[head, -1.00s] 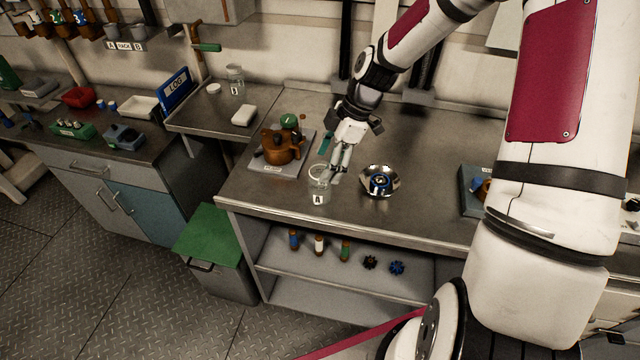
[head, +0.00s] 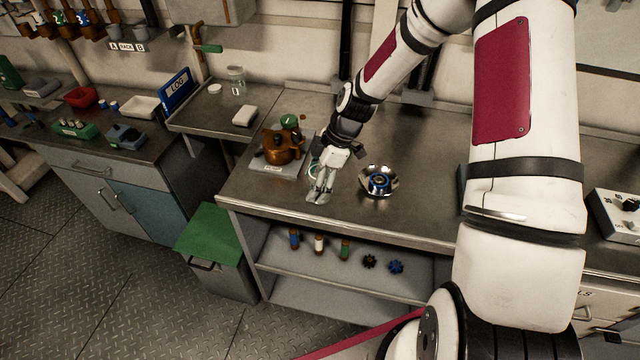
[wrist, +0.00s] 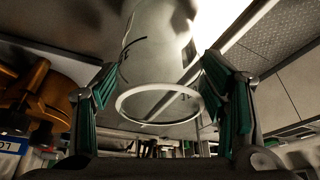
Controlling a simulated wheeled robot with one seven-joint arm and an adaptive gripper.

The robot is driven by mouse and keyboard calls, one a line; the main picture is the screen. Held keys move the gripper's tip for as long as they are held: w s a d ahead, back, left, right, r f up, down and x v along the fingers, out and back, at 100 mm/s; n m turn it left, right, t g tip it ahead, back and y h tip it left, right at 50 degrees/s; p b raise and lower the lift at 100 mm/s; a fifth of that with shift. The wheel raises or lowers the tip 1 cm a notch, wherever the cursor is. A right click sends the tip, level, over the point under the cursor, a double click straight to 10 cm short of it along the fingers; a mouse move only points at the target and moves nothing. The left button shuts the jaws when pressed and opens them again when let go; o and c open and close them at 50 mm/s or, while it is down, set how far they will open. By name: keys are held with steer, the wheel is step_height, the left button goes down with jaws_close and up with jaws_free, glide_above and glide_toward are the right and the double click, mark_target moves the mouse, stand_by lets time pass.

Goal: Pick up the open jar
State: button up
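The open jar (wrist: 158,45) is clear glass with a round pale rim. In the wrist view it lies between my two fingers, its open mouth towards the camera. In the head view it is mostly hidden behind my gripper (head: 319,196), near the front left of the middle counter. My gripper points down there, its fingers apart around the jar. The green pads stand on either side, very close to the glass; I see no clear contact. Another clear jar (head: 236,79) stands on the back left counter, a white disc (head: 214,89) beside it.
A copper-coloured pot (head: 281,147) on a pale plate stands just left of my gripper. A shiny bowl (head: 365,188) with a blue item stands just right. The counter's front edge is close. Bare counter lies behind the bowl.

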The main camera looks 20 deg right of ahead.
steer(key=c, duration=0.9)
steer(key=shift+o, duration=0.2)
